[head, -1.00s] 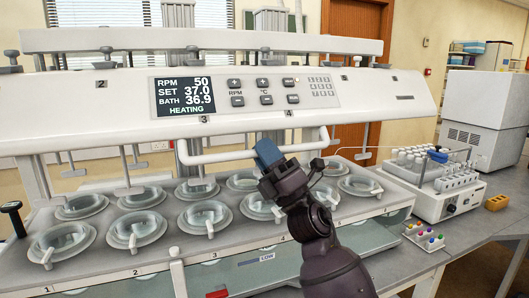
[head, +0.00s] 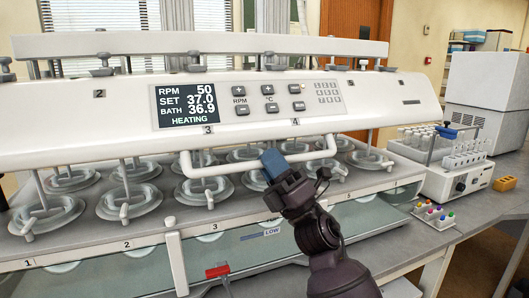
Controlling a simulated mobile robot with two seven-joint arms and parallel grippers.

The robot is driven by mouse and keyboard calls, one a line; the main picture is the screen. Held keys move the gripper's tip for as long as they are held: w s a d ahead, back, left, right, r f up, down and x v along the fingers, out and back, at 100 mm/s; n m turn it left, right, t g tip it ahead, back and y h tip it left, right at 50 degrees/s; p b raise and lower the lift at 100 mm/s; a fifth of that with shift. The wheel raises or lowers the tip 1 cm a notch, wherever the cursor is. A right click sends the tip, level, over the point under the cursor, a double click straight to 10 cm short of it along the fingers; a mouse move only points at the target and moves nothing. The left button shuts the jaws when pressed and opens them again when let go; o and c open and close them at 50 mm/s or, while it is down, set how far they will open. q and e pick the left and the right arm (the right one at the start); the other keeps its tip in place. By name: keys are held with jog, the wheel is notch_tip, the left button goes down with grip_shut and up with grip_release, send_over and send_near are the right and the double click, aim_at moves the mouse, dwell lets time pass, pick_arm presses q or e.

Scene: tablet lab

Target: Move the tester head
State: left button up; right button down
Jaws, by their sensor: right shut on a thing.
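The tester head (head: 380,108) is the long white panel with a display reading RPM 50, SET 37.0, BATH 36.9 and HEATING. A white U-shaped handle bar (head: 225,169) hangs from its lower front edge. My right gripper (head: 273,163) has its blue-tipped jaws shut on this bar, right of its middle; the jaws hide part of it. Thin shafts (head: 122,172) under the head reach down to the round vessels (head: 131,201) in the bath top below. Their lower ends are hard to make out. My left gripper is not in view.
The grey bath top (head: 160,232) holds two rows of vessels, with a water tank below and a red-topped part (head: 217,270) in front. On the right bench stand a vial rack unit (head: 452,179), a small rack with coloured caps (head: 436,216) and an orange block (head: 504,183).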

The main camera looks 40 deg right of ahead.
pick_arm(q)
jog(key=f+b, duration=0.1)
jog(key=b, duration=0.1)
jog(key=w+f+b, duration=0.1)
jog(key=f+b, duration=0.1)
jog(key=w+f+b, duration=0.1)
jog(key=b, duration=0.1)
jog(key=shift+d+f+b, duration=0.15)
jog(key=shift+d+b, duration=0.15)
pick_arm(e)
notch_tip(320, 180, down, 12)
jog(key=c, duration=1.2)
grip_release()
jog(key=shift+o, duration=0.6)
jog(key=shift+s+r, duration=0.1)
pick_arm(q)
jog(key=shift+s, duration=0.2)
pick_arm(e)
jog(key=shift+r, duration=0.25)
